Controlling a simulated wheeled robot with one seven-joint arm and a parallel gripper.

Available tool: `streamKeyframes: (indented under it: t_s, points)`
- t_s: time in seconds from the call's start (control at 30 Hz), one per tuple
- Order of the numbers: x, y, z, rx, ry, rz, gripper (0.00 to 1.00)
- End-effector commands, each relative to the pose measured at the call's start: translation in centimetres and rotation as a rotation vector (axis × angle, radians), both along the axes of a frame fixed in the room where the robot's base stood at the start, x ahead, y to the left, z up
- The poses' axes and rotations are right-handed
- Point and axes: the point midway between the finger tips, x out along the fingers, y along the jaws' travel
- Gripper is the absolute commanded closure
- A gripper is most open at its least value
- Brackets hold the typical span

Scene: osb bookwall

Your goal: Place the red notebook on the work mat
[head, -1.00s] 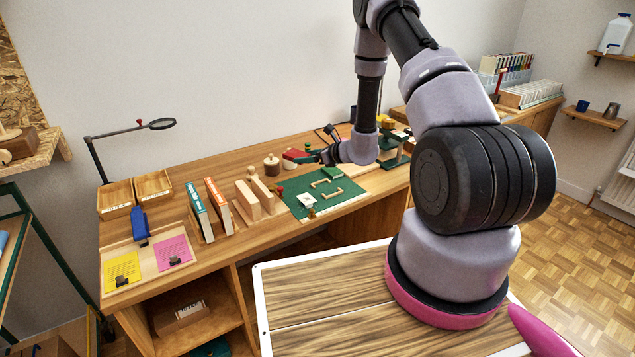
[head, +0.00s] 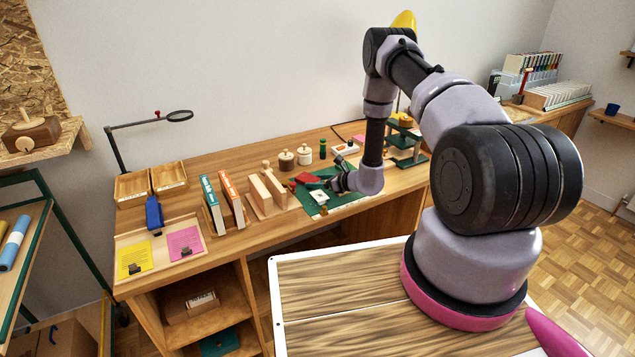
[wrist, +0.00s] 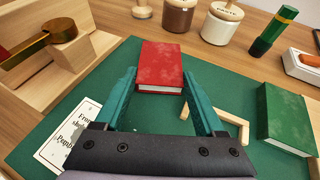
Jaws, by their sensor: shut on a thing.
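The red notebook (wrist: 162,66) sits between the two teal fingertips of my gripper (wrist: 160,80) in the wrist view. My gripper is shut on it. The notebook is over the far part of the green work mat (wrist: 232,88); I cannot tell whether its underside touches the mat. In the head view the red notebook (head: 306,178) shows just left of my gripper (head: 325,184), above the mat (head: 346,198), which my arm partly covers.
A green notebook (wrist: 288,118), a wooden bracket (wrist: 240,122) and a printed card (wrist: 66,140) lie on the mat. Jars (wrist: 222,22) and a green tube (wrist: 273,32) stand behind. A wooden stand with a brass piece (wrist: 40,42) is at left.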

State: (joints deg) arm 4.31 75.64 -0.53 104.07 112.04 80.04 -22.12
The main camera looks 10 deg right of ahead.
Motion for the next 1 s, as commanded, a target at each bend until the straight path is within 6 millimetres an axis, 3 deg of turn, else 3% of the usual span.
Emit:
streamKeyframes:
  t_s: [0.27,0.3,0.33,0.67,1.0]
  points:
    - [0.0,0.0,-0.2,0.000,0.000,0.000,0.84]
    - [0.0,0.0,-0.2,0.000,0.000,0.000,0.13]
    - [0.0,0.0,-0.2,0.000,0.000,0.000,0.02]
    - [0.0,-0.1,0.2,0.000,0.000,0.000,0.00]
    - [-4.4,-4.0,2.6,0.000,0.001,-0.004,0.00]
